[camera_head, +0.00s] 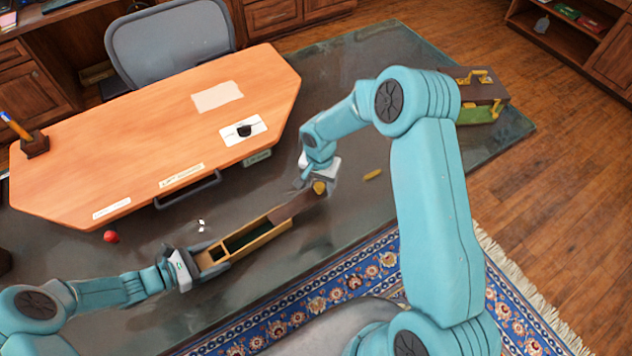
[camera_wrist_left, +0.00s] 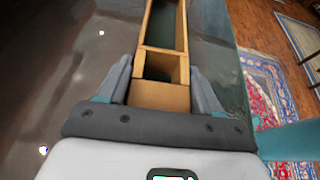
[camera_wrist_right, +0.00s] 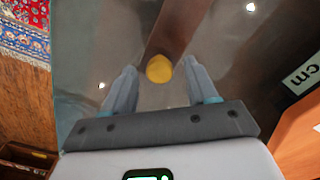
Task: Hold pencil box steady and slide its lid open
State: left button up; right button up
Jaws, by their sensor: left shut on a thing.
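The pencil box (camera_head: 262,243) is a long, narrow wooden box on the dark tabletop. My left gripper (camera_head: 192,266) is shut on its near-left end, one finger on each side; the left wrist view shows the box (camera_wrist_left: 163,95) between the fingers. The dark brown lid (camera_head: 292,207) sticks out past the box's far-right end, and most of the dark interior is uncovered. The lid's yellow knob (camera_head: 319,188) is on its far end. My right gripper (camera_wrist_right: 160,75) is open, with the knob (camera_wrist_right: 159,68) between its fingertips and gaps on both sides.
An orange wooden desk (camera_head: 120,150) stands behind the box. A red ball (camera_head: 111,236) and a small yellow piece (camera_head: 373,174) lie on the dark surface. A brown and green case (camera_head: 478,95) sits at the far right. The surface around the lid is clear.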

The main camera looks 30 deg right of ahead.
notch_tip(320, 180, up, 12)
dwell(0.6)
pick_arm(q)
jog(key=o, duration=1.3)
